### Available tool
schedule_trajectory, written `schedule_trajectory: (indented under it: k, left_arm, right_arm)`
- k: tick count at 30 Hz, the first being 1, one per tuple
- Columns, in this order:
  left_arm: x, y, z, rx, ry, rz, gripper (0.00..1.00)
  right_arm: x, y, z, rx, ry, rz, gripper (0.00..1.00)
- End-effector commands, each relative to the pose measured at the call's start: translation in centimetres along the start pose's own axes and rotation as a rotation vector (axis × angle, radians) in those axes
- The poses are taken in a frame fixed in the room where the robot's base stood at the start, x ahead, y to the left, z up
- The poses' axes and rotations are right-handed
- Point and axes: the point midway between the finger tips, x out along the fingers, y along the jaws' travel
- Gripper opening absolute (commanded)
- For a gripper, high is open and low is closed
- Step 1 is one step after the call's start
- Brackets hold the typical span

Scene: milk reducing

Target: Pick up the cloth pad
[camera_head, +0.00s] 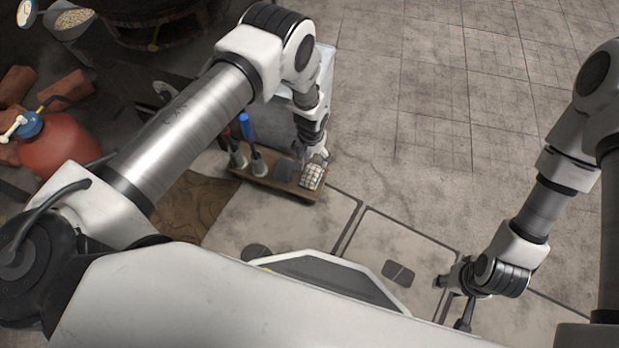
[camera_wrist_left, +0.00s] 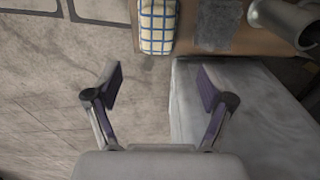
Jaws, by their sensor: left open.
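The cloth pad (camera_head: 312,177) is white with a dark grid and lies at the right end of a small wooden tray (camera_head: 296,191). In the left wrist view the cloth pad (camera_wrist_left: 157,26) shows at the top, with blue and yellow lines on white. My left gripper (camera_head: 318,155) is just behind the pad in the head view. In its wrist view the left gripper (camera_wrist_left: 160,82) has its fingers spread, with nothing between them, and the pad lies beyond the fingertips. My right gripper (camera_head: 454,300) is low at the right, far from the pad; its fingers are too small to judge.
A grey pad (camera_wrist_left: 218,25) lies beside the cloth pad on the tray. Metal holders with a blue-handled tool (camera_head: 246,128) stand at the tray's left. A pale box (camera_wrist_left: 236,110) stands close by the left gripper. A red container (camera_head: 62,146) is at far left. The floor at right is clear.

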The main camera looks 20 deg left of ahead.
Motion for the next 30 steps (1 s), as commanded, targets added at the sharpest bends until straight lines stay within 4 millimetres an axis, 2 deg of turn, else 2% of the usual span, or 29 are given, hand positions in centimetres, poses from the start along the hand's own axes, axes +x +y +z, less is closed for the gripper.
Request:
schedule_trajectory:
  k: [1, 11, 18, 21, 26, 29, 30]
  left_arm:
    - [2.5, 0.3, 0.5, 0.005, -0.007, 0.0, 0.81]
    - [6.2, 0.3, 1.0, 0.005, -0.016, 0.001, 0.81]
    - [10.3, 0.3, 1.0, 0.006, -0.015, 0.002, 0.81]
    - [10.8, 0.3, 1.0, 0.006, -0.014, 0.001, 0.81]
    - [10.6, 0.3, 1.0, 0.005, -0.015, 0.001, 0.81]
    - [10.6, 0.3, 1.0, 0.005, -0.015, 0.001, 0.49]
    - [10.6, 0.3, 1.0, 0.006, -0.015, 0.001, 0.35]
  right_arm:
    - [2.2, 0.0, 0.1, 0.0, -0.002, 0.0, 0.4]
    - [4.0, 0.0, 0.0, 0.0, 0.0, 0.0, 0.4]
    - [6.7, 0.1, 0.0, 0.0, 0.0, 0.0, 0.4]
    - [6.8, 0.1, 0.0, 0.0, 0.0, 0.0, 0.4]
    - [6.6, 0.1, 0.0, 0.0, 0.0, 0.0, 0.4]
    - [6.6, 0.1, 0.0, 0.0, 0.0, 0.0, 0.4]
    - [6.6, 0.1, 0.0, 0.0, 0.0, 0.0, 0.4]
